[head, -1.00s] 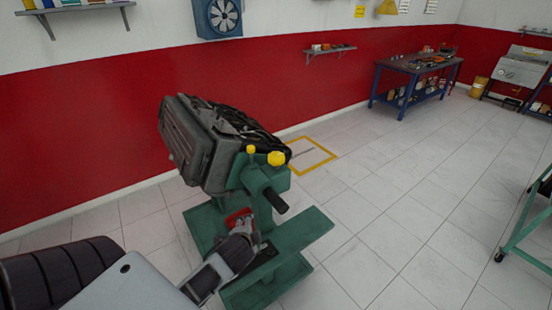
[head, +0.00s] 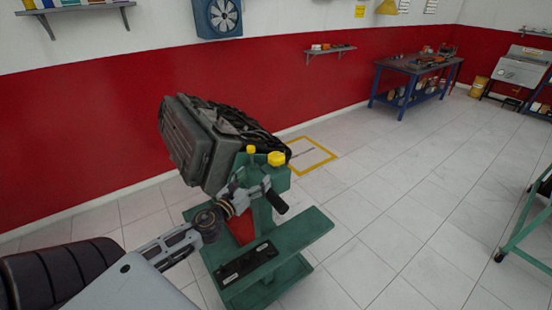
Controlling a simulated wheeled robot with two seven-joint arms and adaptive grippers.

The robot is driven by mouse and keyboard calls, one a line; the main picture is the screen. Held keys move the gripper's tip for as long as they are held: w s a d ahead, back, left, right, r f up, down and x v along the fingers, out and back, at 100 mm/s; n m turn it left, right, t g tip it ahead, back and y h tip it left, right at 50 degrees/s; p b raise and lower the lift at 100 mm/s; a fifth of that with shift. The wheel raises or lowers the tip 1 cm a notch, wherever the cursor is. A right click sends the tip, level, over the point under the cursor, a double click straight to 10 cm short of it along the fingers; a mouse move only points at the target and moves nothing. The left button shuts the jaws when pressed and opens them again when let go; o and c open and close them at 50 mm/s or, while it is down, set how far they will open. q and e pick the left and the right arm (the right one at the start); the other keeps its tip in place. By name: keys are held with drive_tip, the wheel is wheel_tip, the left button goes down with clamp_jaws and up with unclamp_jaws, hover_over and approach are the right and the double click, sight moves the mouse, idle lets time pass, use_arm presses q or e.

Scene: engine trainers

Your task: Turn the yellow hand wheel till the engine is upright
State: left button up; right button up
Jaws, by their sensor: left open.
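The dark grey engine (head: 205,145) hangs tilted on a green stand (head: 300,235) in the head view. At the top of the stand are a round yellow part (head: 276,158) and a smaller yellow knob (head: 251,149). No spoked wheel shape can be made out, so I cannot tell whether the round yellow part is the hand wheel. A black handle (head: 277,202) sticks out below them. My left gripper (head: 261,188) is open in front of the stand head, just below the yellow parts and close to the black handle. Whether it touches anything is unclear. My right gripper is out of view.
A yellow floor square (head: 328,163) lies behind the stand. A blue workbench (head: 412,75) with tools stands at the back. A green-framed cart (head: 530,222) is at the right edge. The tiled floor between is clear. A red wall runs behind the engine.

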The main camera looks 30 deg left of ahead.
sight(276, 158)
use_arm(q)
drive_tip(key=shift+d+m+h, duration=0.1)
drive_tip(key=shift+m+h, duration=0.2)
drive_tip(key=shift+m, duration=0.4)
drive_tip(key=shift+w, duration=0.2)
drive_tip(key=shift+w+r+p, duration=0.15)
drive_tip(key=shift+w+p, duration=0.65)
drive_tip(key=shift+w, duration=2.2)
drive_tip(key=shift+w+p, duration=0.85)
drive_tip(key=shift+w, duration=2.9)
drive_tip(key=c, duration=1)
